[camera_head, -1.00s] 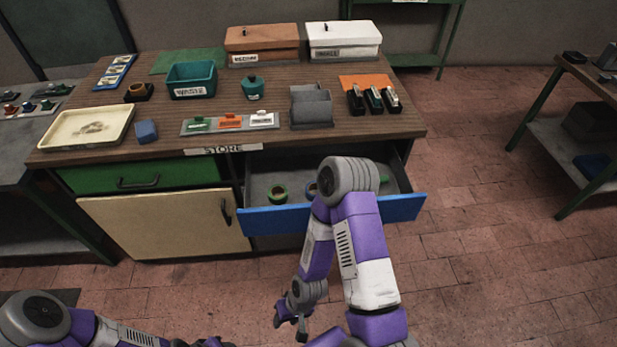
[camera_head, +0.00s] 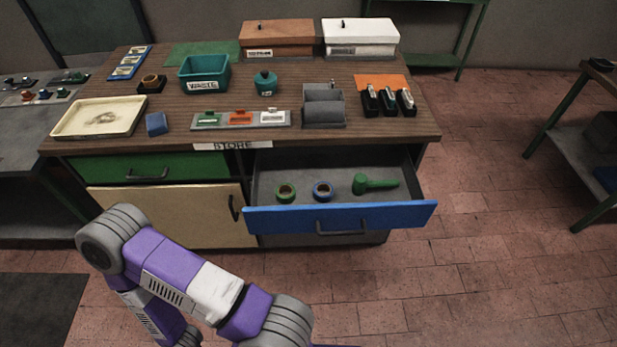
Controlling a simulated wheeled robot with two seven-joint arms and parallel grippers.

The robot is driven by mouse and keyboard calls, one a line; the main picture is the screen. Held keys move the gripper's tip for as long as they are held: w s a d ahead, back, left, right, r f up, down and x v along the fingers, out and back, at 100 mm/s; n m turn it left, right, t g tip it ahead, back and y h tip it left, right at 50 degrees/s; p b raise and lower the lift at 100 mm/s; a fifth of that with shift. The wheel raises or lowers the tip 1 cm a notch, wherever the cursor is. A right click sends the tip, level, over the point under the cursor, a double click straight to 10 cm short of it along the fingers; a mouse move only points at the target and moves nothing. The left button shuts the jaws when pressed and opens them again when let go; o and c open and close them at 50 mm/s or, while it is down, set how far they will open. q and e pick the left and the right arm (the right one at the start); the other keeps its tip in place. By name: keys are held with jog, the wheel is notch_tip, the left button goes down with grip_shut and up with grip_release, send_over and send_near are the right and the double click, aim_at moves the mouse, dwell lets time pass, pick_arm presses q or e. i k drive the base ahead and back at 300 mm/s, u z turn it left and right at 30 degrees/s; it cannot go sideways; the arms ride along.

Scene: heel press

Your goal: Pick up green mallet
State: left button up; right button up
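The green mallet (camera_head: 375,184) lies on its side in the open blue-fronted drawer (camera_head: 340,216). Its head is to the left and its handle points right. A green-rimmed ring (camera_head: 286,192) and a blue ring (camera_head: 322,191) lie left of it in the same drawer. Nothing covers the mallet. One of my purple and grey arms crosses the lower left, in front of the cabinet. Neither of my grippers shows in this view.
The wooden worktop (camera_head: 220,125) above the drawer holds a teal waste bin (camera_head: 204,73), a cream tray (camera_head: 100,117), a grey holder (camera_head: 323,106) and black-based items (camera_head: 388,101). The drawer's blue front and handle stick out over the floor. The floor to the right is clear.

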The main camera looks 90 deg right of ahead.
aim_at(361, 183)
jog(key=u, duration=0.15)
jog(key=k, duration=1.55)
jog(key=z, duration=0.7)
